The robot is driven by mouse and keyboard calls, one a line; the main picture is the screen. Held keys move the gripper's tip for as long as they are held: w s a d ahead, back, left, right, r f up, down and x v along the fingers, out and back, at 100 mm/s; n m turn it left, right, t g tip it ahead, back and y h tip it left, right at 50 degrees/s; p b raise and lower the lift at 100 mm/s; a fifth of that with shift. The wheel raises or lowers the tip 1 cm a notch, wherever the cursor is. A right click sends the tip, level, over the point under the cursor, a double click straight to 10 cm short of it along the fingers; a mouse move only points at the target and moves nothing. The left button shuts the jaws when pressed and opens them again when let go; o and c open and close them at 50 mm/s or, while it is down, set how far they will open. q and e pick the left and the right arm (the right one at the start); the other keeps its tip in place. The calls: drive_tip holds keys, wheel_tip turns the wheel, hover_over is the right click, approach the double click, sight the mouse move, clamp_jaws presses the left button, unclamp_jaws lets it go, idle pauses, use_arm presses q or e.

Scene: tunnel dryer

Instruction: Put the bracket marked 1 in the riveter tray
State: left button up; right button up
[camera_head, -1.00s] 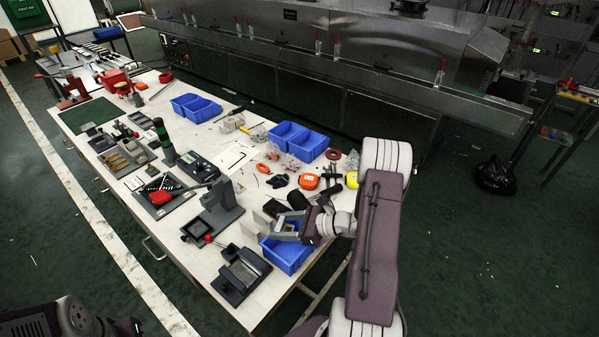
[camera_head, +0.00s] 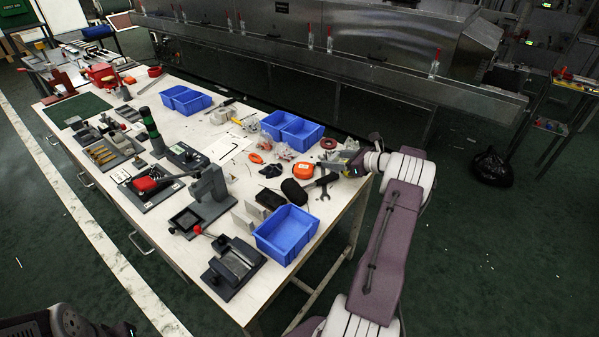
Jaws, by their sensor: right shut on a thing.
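My right gripper (camera_head: 347,160) is at the right edge of the bench, above the spot beside the orange tape measure. It is shut on a small grey piece that looks like a bracket; its outline is partly hidden and no number can be read. Pale upright plates (camera_head: 247,216) stand left of the near blue bin; no marks on them are legible. A grey press (camera_head: 209,187), which looks like the riveter, stands mid-bench, with a small dark tray (camera_head: 186,221) before it. That tray looks empty. My left gripper is out of view.
The near blue bin (camera_head: 286,234) looks empty. A dark fixture (camera_head: 234,264) lies at the near corner. A double blue bin (camera_head: 292,130), an orange tape measure (camera_head: 303,170) and black tools lie near my right gripper. The dryer runs behind the bench.

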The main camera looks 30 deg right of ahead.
hover_over(319, 208)
wheel_tip(319, 208, down, 6)
drive_tip(key=shift+f, duration=0.25)
drive_tip(key=shift+f+b, duration=0.35)
drive_tip(key=shift+f, duration=1.7)
drive_tip(key=shift+f, duration=0.15)
drive_tip(key=o, duration=1.5)
